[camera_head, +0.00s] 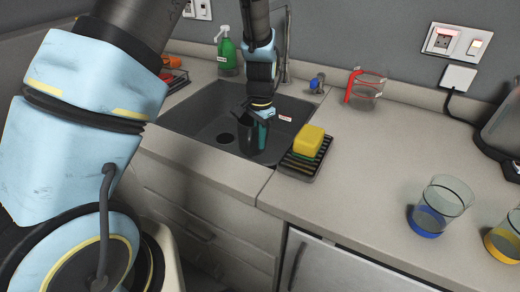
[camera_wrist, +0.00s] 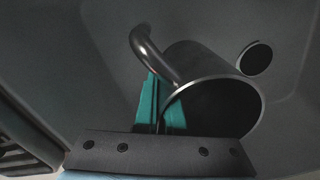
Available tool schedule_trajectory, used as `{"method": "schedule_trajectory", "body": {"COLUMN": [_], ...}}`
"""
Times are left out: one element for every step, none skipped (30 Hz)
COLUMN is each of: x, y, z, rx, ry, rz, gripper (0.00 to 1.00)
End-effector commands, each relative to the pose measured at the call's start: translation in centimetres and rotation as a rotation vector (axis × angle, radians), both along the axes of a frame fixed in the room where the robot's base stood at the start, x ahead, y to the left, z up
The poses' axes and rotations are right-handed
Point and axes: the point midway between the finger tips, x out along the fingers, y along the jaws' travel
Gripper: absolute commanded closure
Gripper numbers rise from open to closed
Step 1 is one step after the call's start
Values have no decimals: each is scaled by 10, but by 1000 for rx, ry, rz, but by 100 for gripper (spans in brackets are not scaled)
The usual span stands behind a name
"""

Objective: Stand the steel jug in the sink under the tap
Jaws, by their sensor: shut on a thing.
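The steel jug (camera_head: 248,137) is dark and cylindrical, inside the sink (camera_head: 190,112) near its front right. It looks roughly upright. In the wrist view, the jug (camera_wrist: 205,65) shows its open mouth and its curved handle. My gripper (camera_head: 263,128) reaches down from above and is shut on the jug at its handle side; the teal fingers (camera_wrist: 160,108) partly cover the handle. Whether the jug's base touches the sink floor I cannot tell. The tap (camera_head: 285,50) rises behind the sink, partly hidden by my arm, so its spout is not clear.
The drain (camera_head: 226,138) lies left of the jug. A yellow sponge (camera_head: 308,138) sits on a black rack (camera_head: 304,163) by the sink's right edge. A green soap bottle (camera_head: 227,55), a red-handled measuring jug (camera_head: 366,88) and a blue-based glass (camera_head: 438,206) stand on the counter.

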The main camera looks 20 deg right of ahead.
Motion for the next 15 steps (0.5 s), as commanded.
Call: {"method": "schedule_trajectory", "body": {"x": [0,0,0,0,0,0,0,-1,-1,-1,-1,-1,0,0,0], "y": [0,0,0,0,0,0,0,0,0,0,0,0,0,0,-1], "z": [-4,-6,-8,-11,-14,-19,-23,-28,-34,-38,-41,-45,-47,-48,-49], "rx": [0,-1,-1,0,1,1,1,1,2,1,1,0,0,-1,-2], "ry": [0,-1,0,0,1,1,1,2,2,1,1,1,1,0,-2], "rz": [0,0,1,1,1,2,1,0,-1,0,1,1,1,1,0], "gripper": [100,100,100,100,100,100,100,100,100,100,100,100,100,100,100]}}
